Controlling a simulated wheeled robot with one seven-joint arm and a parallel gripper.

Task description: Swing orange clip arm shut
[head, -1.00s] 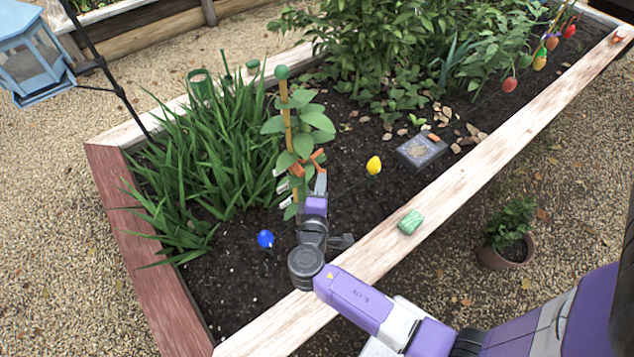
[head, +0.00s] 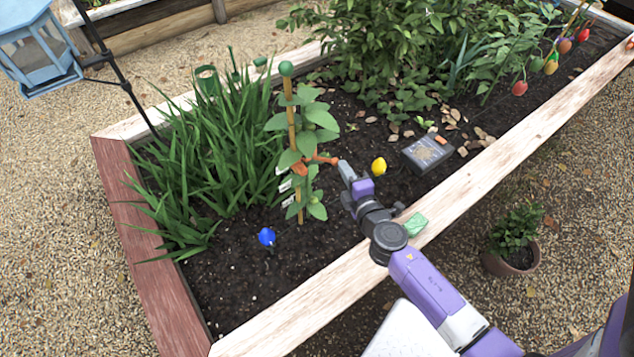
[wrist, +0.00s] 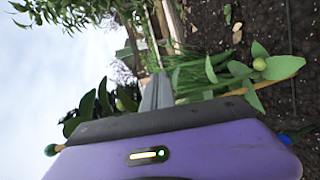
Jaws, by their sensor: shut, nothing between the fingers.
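The orange clip (head: 300,169) sits on the wooden stake (head: 292,130) among the leaves of a climbing plant. Its orange arm (head: 326,160) sticks out to the right of the stake, so the clip looks open. My gripper (head: 345,170) is shut and empty, its tip close to the arm's outer end; I cannot tell whether they touch. In the wrist view the grey fingers (wrist: 155,92) are together, and the stake (wrist: 285,66) shows to their right with leaves. The clip cannot be made out there.
A yellow ornament (head: 378,165) and a dark plaque (head: 427,153) stand right of my gripper. A blue ornament (head: 267,237) is at lower left. Tall grass (head: 215,160) fills the left.

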